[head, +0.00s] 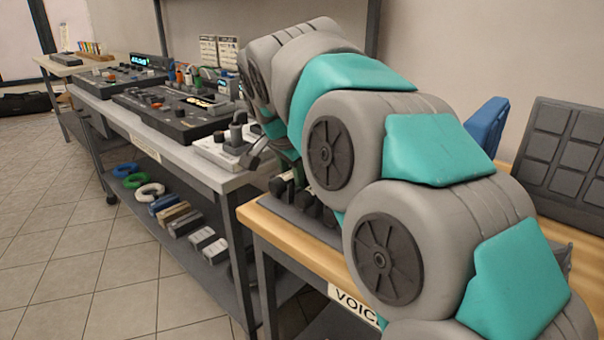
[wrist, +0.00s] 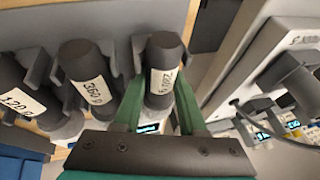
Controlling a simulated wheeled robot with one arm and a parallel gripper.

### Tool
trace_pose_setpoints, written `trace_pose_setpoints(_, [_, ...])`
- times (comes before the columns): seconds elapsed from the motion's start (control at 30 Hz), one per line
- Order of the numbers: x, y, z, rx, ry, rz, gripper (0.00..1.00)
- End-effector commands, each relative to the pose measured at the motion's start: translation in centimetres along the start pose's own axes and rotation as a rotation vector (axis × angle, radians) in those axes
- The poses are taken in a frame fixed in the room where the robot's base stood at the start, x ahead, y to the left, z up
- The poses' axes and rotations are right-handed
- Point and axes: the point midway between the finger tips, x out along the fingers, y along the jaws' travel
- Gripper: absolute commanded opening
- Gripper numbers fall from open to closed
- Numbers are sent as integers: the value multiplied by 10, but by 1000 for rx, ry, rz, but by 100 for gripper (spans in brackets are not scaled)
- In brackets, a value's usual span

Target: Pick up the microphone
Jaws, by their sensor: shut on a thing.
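Several dark microphones stand side by side in a grey holder in the wrist view. My gripper (wrist: 158,100) has its green fingers on both sides of the rightmost microphone (wrist: 165,55), which has a white label, and is shut on it. This microphone still appears level with the others. The middle microphone (wrist: 80,58), labelled 360 g, is close to the left finger. Another microphone (wrist: 15,85) is at the left edge.
In the wrist view, grey equipment (wrist: 245,70) with a dark part stands close on the right. In the head view, the wooden table (head: 285,238) adjoins a bench with mixing consoles (head: 170,118). A dark padded panel (head: 565,150) stands at right.

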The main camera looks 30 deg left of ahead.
Motion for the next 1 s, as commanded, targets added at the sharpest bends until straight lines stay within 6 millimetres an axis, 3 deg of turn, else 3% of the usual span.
trace_pose_setpoints(0.43, [-9, -3, -5, 2, 3, -2, 0])
trace_pose_setpoints(0.73, [-52, -17, -23, 3, 4, -5, 0])
trace_pose_setpoints(1.0, [-73, -23, -32, 2, 1, -1, 0])
